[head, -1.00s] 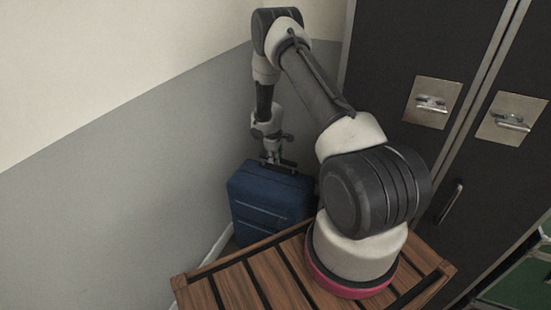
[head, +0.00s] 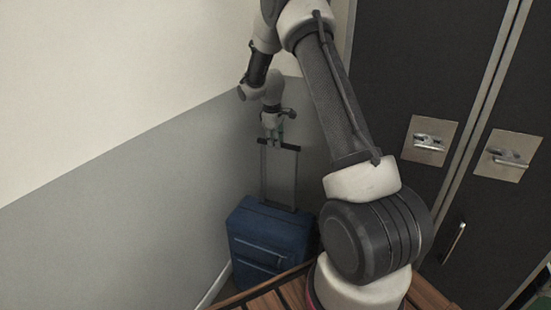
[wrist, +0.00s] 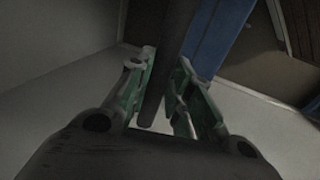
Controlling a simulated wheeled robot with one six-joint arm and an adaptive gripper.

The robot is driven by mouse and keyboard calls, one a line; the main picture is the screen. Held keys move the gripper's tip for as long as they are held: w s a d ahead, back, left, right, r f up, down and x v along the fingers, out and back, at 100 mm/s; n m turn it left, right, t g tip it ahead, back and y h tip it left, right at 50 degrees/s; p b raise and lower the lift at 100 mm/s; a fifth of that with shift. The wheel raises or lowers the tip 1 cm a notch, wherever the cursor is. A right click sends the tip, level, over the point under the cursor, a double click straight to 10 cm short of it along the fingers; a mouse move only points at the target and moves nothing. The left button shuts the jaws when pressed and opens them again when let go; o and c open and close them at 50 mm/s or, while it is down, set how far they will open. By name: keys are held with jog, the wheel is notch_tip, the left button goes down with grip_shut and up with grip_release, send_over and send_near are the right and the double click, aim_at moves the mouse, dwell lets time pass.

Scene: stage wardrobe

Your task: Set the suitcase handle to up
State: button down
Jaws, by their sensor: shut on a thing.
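The blue suitcase (head: 268,240) stands upright on the floor in the corner by the grey wall. Its telescopic handle (head: 279,146) is pulled out well above the suitcase top, with two thin rods (head: 296,180) showing below the dark crossbar. My gripper (head: 273,140) is above the suitcase, pointing down, shut on the crossbar. In the wrist view, the dark bar (wrist: 154,85) runs between my green-sided fingers, and part of the blue suitcase (wrist: 214,40) shows beyond it.
Dark lockers (head: 390,90) with metal latch plates (head: 430,140) stand on the right. The grey wall (head: 150,200) is close behind and left of the suitcase. A slatted wooden surface (head: 275,293) lies under my arm's base.

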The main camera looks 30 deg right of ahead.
jog(key=shift+r, duration=1.9)
jog(key=shift+w, duration=0.1)
jog(key=c, duration=1.3)
grip_release()
jog(key=shift+r, duration=0.15)
notch_tip(320, 180, up, 12)
jog(key=s+a, duration=0.1)
jog(key=shift+s+a+f, duration=0.25)
jog(key=shift+s+a, duration=0.05)
jog(key=shift+a, duration=0.1)
